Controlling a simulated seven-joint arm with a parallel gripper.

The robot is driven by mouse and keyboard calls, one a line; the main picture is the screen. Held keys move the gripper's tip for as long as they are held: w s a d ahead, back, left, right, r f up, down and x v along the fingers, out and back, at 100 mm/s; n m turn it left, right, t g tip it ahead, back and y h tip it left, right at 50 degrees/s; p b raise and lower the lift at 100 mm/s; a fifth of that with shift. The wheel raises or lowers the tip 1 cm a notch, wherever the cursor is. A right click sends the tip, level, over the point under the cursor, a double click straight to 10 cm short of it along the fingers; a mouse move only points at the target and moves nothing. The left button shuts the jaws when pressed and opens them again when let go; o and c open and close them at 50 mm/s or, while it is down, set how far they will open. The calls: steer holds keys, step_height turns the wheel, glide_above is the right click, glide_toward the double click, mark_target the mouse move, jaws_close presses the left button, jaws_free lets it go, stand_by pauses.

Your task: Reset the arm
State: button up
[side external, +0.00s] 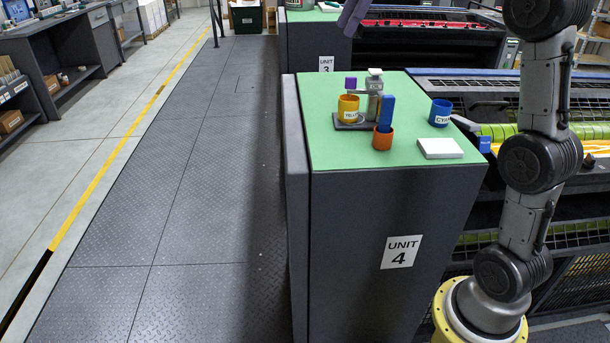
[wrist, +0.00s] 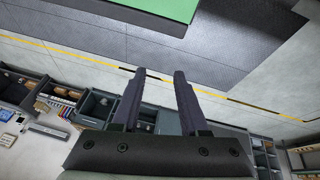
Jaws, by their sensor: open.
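My gripper (wrist: 160,73) is open and empty in the wrist view, with clear space between its two dark fingers. Its fingers seem to show at the top edge of the side external view, high above and behind the green top. The rest of the gripper is cut off there. The green worktop (side external: 333,94) of Unit 4 stands below. On it are a yellow cup (side external: 348,112), an orange cup (side external: 383,140) with a blue block (side external: 386,113) upright in it, and a blue cup (side external: 440,115) labelled as cyan. My gripper touches none of them.
A white block (side external: 440,149) lies near the worktop's right edge. A silver dispenser (side external: 375,88) stands behind the orange cup, near a small purple piece (side external: 350,83). Press machinery (side external: 480,83) lies right and behind. The walkway (side external: 185,190) at left is clear.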

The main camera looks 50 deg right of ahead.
steer(key=s+a+f+m, duration=0.2)
steer(key=s+a+f, duration=0.2)
steer(key=s+a, duration=0.8)
steer(key=s+d+f+m+h, duration=0.1)
steer(key=s+f+m, duration=0.3)
steer(key=f, duration=0.5)
steer(key=s+d+f+m+t+h, duration=0.1)
steer(key=s+f+m, duration=0.3)
steer(key=s+f, duration=0.4)
steer(key=shift+f+m+t+h, duration=0.3)
steer(key=shift+f+m, duration=0.1)
